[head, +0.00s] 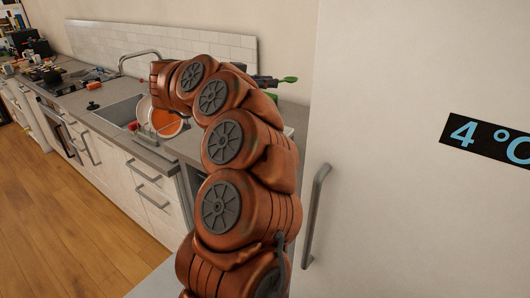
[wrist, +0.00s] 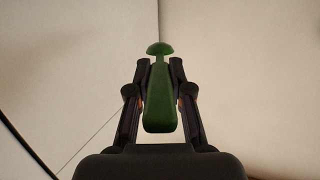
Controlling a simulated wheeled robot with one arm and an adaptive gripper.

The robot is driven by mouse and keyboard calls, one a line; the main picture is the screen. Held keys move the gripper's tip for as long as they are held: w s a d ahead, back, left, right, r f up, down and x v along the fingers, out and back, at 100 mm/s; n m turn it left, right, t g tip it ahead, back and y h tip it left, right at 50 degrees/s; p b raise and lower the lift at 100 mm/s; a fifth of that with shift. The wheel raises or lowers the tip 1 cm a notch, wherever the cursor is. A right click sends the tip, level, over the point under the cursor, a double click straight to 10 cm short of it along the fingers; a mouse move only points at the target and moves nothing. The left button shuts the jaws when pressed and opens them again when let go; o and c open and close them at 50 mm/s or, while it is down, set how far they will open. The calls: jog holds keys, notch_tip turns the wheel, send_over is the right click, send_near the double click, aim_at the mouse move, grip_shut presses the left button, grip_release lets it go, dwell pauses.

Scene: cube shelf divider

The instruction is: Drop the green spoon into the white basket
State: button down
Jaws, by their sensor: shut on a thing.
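The green spoon (wrist: 160,100) is between the two dark fingers of my gripper (wrist: 159,72) in the wrist view, its wide end near the camera and a small rounded end beyond the fingertips. My gripper is shut on it. In the head view the green spoon (head: 289,79) sticks out to the right of my gripper (head: 268,81), above the counter's right end. I cannot make out a white basket for certain; a small white edge (head: 289,131) shows just right of my arm, mostly hidden by it.
A sink (head: 118,111) with a tap (head: 140,54) is set in the grey counter. White and orange dishes (head: 165,122) stand at its right, partly behind my arm. A tall white fridge (head: 400,180) with a grey handle fills the right. Cooking things crowd the far left counter.

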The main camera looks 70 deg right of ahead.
jog(key=shift+f+b, duration=2.5)
jog(key=shift+b, duration=0.1)
jog(key=c, duration=1)
grip_release()
jog(key=v, duration=1.2)
